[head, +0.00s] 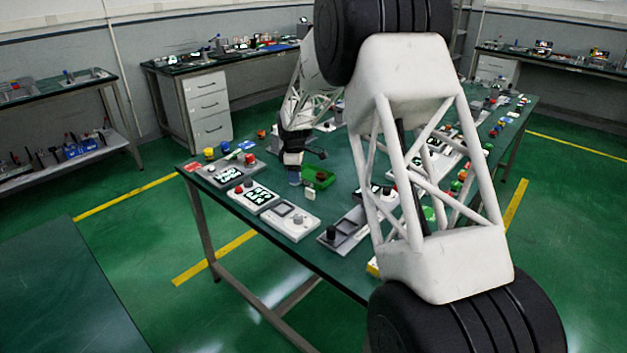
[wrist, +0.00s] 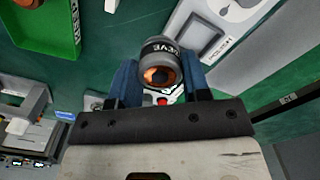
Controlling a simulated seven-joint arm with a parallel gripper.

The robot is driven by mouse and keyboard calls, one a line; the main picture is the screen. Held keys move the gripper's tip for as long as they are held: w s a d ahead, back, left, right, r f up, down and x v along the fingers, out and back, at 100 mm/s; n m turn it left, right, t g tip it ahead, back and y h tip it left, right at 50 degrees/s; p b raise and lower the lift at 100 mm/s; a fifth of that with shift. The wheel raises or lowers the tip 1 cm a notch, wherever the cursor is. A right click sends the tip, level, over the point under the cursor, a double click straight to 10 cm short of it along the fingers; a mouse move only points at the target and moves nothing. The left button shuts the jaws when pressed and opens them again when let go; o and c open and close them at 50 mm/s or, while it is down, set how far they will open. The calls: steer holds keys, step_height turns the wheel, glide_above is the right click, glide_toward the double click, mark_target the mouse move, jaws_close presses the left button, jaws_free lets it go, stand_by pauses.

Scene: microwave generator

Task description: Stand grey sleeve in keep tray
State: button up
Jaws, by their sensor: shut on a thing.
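In the wrist view, my gripper (wrist: 160,72) has its two blue fingers shut on the grey sleeve (wrist: 160,48). The sleeve is a short dark-grey cylinder with pale lettering and a copper-coloured hollow end facing the camera. In the head view, my gripper (head: 294,176) is low over the bench, just left of the green tray (head: 320,181).
Grey and white control boxes (head: 290,220) line the front edge of the green bench (head: 335,265). Several coloured parts lie along the right side. In the wrist view, a pale panel (wrist: 205,35) is close beside the sleeve.

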steer(key=w+d+m, duration=0.1)
steer(key=w+d, duration=0.1)
steer(key=w, duration=0.7)
steer(key=w+d+m, duration=0.1)
steer(key=w+d, duration=0.1)
steer(key=w, duration=0.8)
steer(key=shift+w+d+r, duration=0.25)
steer(key=shift+w+d, duration=0.05)
steer(key=shift+f, duration=0.1)
glide_above(307, 176)
steer(key=shift+w+f, duration=0.2)
steer(key=shift+f, duration=2.8)
steer(key=shift+f, duration=1.9)
steer(key=shift+f, duration=0.15)
steer(key=o, duration=1)
